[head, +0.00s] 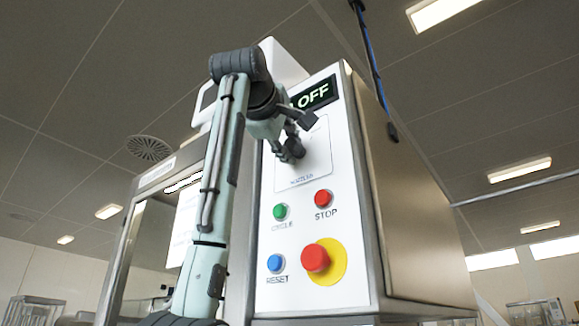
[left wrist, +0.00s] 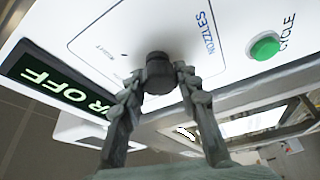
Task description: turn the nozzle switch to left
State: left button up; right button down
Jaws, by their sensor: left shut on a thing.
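The nozzle switch is a dark round knob (left wrist: 159,70) on the white panel marked NOZZLES, clear in the left wrist view. My left gripper (head: 291,146) reaches the panel just above the NOZZLES label in the head view. In the left wrist view its two fingers stand on either side of the knob and are shut on it. In the head view the fingers mostly hide the knob, and I cannot tell which way it is turned. My right gripper is in neither view.
A display (head: 314,94) above the knob reads OFF, partly hidden by my arm. Below are a green CYCLE button (head: 280,212), a red STOP button (head: 323,198), a blue RESET button (head: 275,263) and a red emergency knob (head: 315,258) on yellow. A blue cable (head: 373,68) hangs at the right.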

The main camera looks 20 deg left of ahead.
pick_arm(q)
jog(key=shift+n+g+p, duration=0.35)
jog(key=shift+n+g, duration=0.35)
jog(key=shift+n, duration=1.1)
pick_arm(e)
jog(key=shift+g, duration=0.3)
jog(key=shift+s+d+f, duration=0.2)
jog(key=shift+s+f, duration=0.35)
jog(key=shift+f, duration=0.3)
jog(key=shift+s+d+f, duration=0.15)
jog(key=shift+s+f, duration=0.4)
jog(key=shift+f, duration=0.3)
pick_arm(q)
jog(key=o, duration=1.2)
jog(key=shift+c, duration=0.2)
jog(key=s, duration=1.2)
jog(key=shift+d, duration=0.25)
